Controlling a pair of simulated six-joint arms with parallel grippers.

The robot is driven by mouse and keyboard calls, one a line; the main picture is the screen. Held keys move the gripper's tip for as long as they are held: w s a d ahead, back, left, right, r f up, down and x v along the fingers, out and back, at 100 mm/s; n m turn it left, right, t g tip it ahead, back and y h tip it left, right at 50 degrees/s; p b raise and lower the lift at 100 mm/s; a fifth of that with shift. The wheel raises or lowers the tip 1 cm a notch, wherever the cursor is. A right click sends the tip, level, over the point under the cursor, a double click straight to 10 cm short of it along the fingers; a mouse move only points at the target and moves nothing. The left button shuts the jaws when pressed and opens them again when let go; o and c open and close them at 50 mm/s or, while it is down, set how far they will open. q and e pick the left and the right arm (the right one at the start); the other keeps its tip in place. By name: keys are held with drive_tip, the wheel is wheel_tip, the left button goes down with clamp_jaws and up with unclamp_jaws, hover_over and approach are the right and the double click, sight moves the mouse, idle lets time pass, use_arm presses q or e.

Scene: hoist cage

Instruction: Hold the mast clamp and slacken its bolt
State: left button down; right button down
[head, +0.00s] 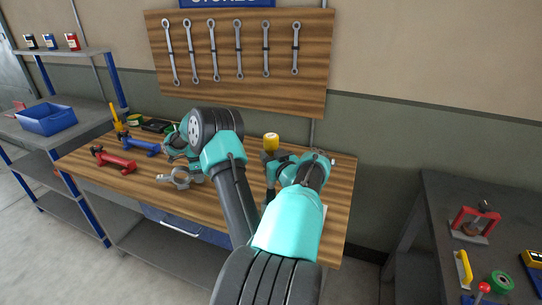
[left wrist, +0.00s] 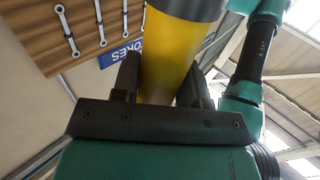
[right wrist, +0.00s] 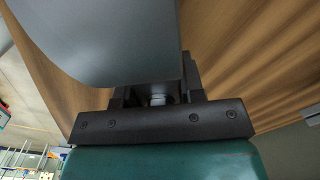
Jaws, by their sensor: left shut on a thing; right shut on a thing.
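In the head view a silver ring-shaped clamp (head: 181,177) is at the bench, just below my right gripper (head: 180,150), which my wrist partly hides. In the right wrist view my right gripper (right wrist: 155,88) is shut on a large smooth grey piece (right wrist: 105,40), likely this clamp; a small bolt-like metal part (right wrist: 157,99) shows between the fingers. My left gripper (left wrist: 163,80) is shut around a yellow cylinder (left wrist: 165,60) with a dark grey end. The yellow cylinder shows upright in the head view (head: 271,140), apart from the clamp.
Red (head: 113,160) and blue (head: 140,145) tools lie on the wooden bench (head: 95,178). Several wrenches hang on the board (head: 235,90) behind. A blue bin (head: 46,119) stands on the left shelf. A dark bench (head: 440,195) with small items stands right.

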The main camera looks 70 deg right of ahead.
use_arm(q)
drive_tip(key=shift+f, duration=3.65)
drive_tip(key=c, duration=0.6)
unclamp_jaws()
drive_tip(key=shift+f, duration=0.1)
drive_tip(key=shift+o, duration=0.2)
drive_tip(key=v, duration=1.2)
drive_tip(key=v, duration=0.7)
wheel_tip(320, 180, up, 10)
idle(0.9)
